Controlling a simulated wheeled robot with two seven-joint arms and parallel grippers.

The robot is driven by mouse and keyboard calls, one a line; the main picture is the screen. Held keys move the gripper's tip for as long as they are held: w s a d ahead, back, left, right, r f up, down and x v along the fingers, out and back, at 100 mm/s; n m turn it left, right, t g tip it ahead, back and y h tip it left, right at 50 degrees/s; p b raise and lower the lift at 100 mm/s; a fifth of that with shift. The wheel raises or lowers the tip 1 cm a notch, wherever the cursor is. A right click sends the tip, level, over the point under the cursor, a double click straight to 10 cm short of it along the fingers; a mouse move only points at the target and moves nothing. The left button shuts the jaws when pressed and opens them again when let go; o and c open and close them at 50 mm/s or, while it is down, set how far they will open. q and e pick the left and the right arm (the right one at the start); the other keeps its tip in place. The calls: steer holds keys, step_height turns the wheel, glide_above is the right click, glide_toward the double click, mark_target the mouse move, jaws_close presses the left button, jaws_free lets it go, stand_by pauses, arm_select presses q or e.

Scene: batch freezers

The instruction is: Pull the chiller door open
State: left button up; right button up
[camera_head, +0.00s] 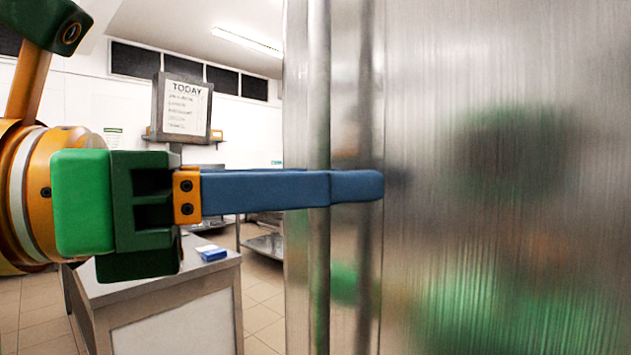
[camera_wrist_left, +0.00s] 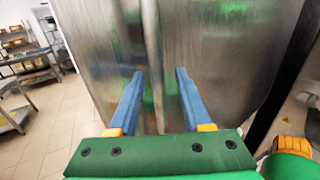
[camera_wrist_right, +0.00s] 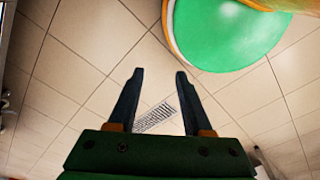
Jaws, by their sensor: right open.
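The chiller door (camera_head: 510,130) is a brushed steel panel filling the right of the head view. Its upright bar handle (camera_head: 319,90) runs along the door's left edge. My left gripper (camera_head: 372,186) reaches in from the left, with its blue fingers crossing the bar and their tips close to the door face. In the left wrist view the two fingers (camera_wrist_left: 158,74) are apart, with the handle (camera_wrist_left: 152,45) between them. Contact with the bar cannot be told. My right gripper (camera_wrist_right: 159,75) is open and empty above the floor; it is outside the head view.
A steel-topped counter (camera_head: 160,280) with a small blue-and-white item (camera_head: 211,253) stands left of the door, below my left arm. A framed TODAY board (camera_head: 185,106) is behind. Tiled floor (camera_wrist_right: 75,55) with a striped grate (camera_wrist_right: 155,117) lies under my right gripper.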

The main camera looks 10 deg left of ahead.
arm_select(q)
steer(key=b+v, duration=0.1)
steer(key=v, duration=0.6)
stand_by(0.4)
